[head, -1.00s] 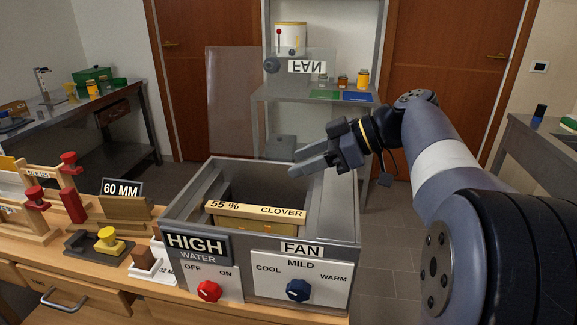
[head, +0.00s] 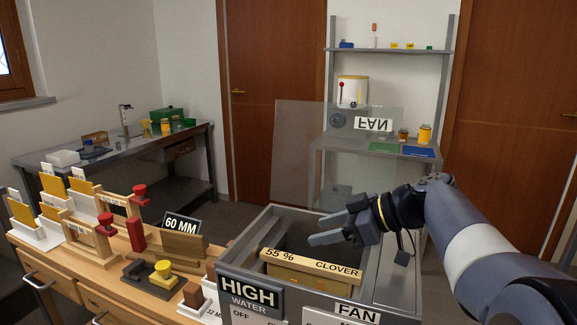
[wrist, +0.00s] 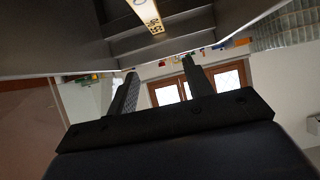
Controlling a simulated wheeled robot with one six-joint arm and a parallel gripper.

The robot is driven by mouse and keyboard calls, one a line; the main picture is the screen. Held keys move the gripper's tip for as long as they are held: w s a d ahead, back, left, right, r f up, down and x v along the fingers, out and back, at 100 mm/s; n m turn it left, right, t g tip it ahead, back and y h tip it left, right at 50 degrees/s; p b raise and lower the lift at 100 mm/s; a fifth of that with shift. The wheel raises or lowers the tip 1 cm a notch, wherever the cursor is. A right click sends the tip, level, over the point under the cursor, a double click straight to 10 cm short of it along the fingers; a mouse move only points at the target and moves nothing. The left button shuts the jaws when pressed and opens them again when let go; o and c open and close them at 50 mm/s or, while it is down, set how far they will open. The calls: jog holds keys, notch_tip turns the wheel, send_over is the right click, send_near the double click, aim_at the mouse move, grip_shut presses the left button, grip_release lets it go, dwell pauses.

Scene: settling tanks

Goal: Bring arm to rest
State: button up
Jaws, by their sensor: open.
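My arm reaches in from the right in the head view. My gripper (head: 330,231) is held above the grey tank, apart from its rim, with its fingers pointing left. In the wrist view my gripper (wrist: 160,85) shows two dark fingers spread apart with nothing between them. The grey tank (head: 236,251) holds a box with a wooden bar labelled 55 % CLOVER (head: 312,264). The tank's front has a HIGH WATER panel (head: 248,296) and a FAN panel (head: 350,313); the knobs are out of view.
A grey shelf (head: 390,49) and side table (head: 110,150) stand further back.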

jog(key=shift+x, duration=1.2)
jog(key=shift+d+r+p, duration=0.1)
jog(key=shift+r+p, duration=0.3)
jog(key=shift+f, duration=0.15)
